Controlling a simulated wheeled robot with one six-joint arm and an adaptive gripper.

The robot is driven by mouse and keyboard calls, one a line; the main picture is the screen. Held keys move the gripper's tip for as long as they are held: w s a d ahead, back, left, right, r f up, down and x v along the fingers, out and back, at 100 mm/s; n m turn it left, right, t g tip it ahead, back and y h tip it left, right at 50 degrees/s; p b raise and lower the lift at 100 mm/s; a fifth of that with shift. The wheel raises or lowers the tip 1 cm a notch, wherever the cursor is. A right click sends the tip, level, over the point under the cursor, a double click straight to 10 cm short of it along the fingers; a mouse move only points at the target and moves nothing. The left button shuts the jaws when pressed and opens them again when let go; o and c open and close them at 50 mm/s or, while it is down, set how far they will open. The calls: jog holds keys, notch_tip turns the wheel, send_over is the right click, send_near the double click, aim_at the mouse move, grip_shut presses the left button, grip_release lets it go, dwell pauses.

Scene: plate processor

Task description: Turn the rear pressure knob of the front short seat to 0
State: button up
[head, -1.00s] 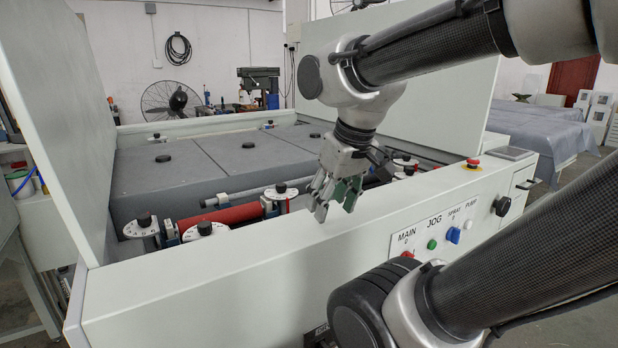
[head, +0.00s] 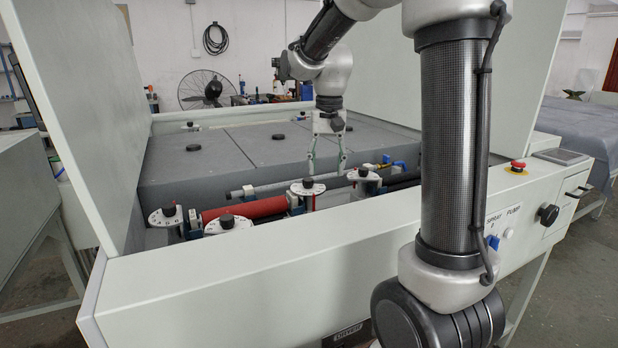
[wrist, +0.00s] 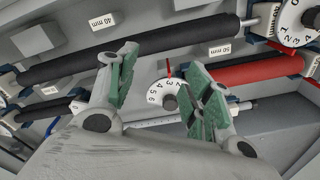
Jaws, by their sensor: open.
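In the wrist view, a white numbered dial (wrist: 157,90) with a black knob (wrist: 170,103) shows between my gripper's fingers, below the tips. A red pointer (wrist: 169,69) stands near its 3. In the head view, my gripper (head: 327,170) points down over the roller bay, open and empty. One dial (head: 302,188) with a black knob sits just to the left of the fingers, another (head: 363,175) to the right. I cannot tell for sure which one is the rear knob of the front short seat.
A red roller (head: 243,211) and two more dials (head: 166,217), (head: 222,226) lie to the left. A grey rod (head: 275,186) runs behind. The white front panel (head: 250,275) and a tall side cover (head: 75,120) bound the bay. Another dial (wrist: 291,22) shows top right in the wrist view.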

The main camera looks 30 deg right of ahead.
aim_at(308, 179)
jog(key=w+m, duration=0.2)
jog(key=w, duration=0.1)
jog(key=w+f+m, duration=0.1)
jog(key=w+m, duration=0.1)
jog(key=w, duration=0.2)
jog(key=w+m, duration=0.3)
jog(key=shift+w+d+f, duration=0.15)
jog(key=shift+w+d, duration=0.15)
jog(key=shift+w, duration=0.1)
jog(key=shift+w+r+m, duration=0.3)
jog(key=shift+w+m, duration=0.15)
jog(key=shift+m, duration=0.45)
notch_tip(308, 179, down, 8)
jog(key=shift+r, duration=0.15)
jog(key=c, duration=1)
